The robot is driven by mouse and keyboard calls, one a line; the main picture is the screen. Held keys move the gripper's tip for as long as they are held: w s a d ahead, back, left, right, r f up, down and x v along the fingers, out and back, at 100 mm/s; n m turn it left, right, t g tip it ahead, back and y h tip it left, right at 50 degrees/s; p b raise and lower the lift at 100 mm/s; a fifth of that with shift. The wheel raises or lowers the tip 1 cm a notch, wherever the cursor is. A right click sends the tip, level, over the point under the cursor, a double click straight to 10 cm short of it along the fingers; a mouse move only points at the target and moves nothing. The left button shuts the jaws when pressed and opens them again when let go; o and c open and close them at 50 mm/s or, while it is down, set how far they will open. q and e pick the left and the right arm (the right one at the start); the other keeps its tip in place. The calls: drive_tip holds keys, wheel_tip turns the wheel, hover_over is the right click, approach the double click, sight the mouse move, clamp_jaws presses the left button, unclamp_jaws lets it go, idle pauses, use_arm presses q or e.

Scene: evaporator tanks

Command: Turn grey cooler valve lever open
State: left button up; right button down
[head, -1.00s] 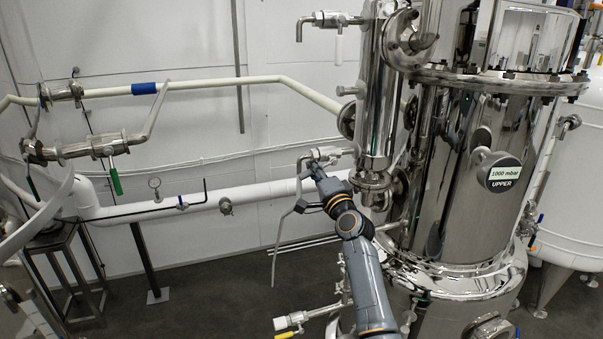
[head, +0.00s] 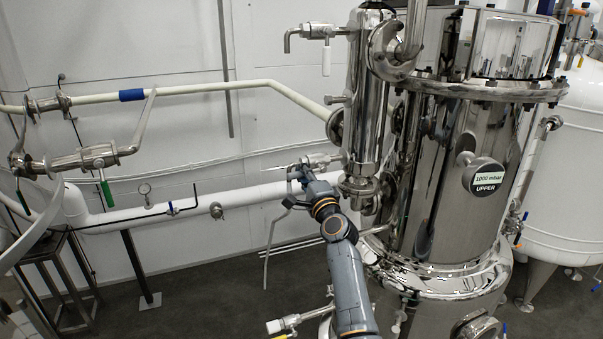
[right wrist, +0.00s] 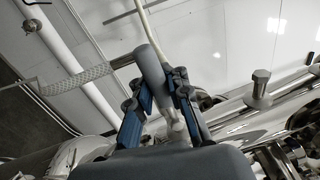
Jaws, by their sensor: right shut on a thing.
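The grey cooler valve lever (right wrist: 152,68) shows in the right wrist view as a rounded grey handle between my right gripper's fingers. My right gripper (right wrist: 160,88) is shut on it, with blue-lined fingers on either side. In the head view my right gripper (head: 303,176) is at the small valve (head: 318,161) beside the lower end of the steel cooler column; the gripper hides the lever there. A bent outlet pipe (head: 268,250) runs down from this valve. My left gripper is not in view.
The large steel tank (head: 445,190) stands close to the right of my arm. A similar valve with a white lever (head: 326,58) is above, and another valve (head: 280,325) is below. A white pipe (head: 240,197) runs along the wall behind.

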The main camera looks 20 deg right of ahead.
drive_tip(key=shift+f, duration=0.35)
drive_tip(key=c, duration=1.7)
unclamp_jaws()
drive_tip(key=o, duration=0.4)
drive_tip(key=shift+s+r, duration=0.15)
drive_tip(key=shift+s, duration=0.05)
drive_tip(key=shift+s+d+r, duration=0.1)
drive_tip(key=shift+s+r, duration=0.1)
drive_tip(key=shift+r, duration=0.1)
drive_tip(key=shift+f, duration=0.15)
drive_tip(key=s+f, duration=0.2)
drive_tip(key=s, duration=0.9)
drive_tip(key=shift+s+d, duration=0.15)
drive_tip(key=shift+s, duration=0.25)
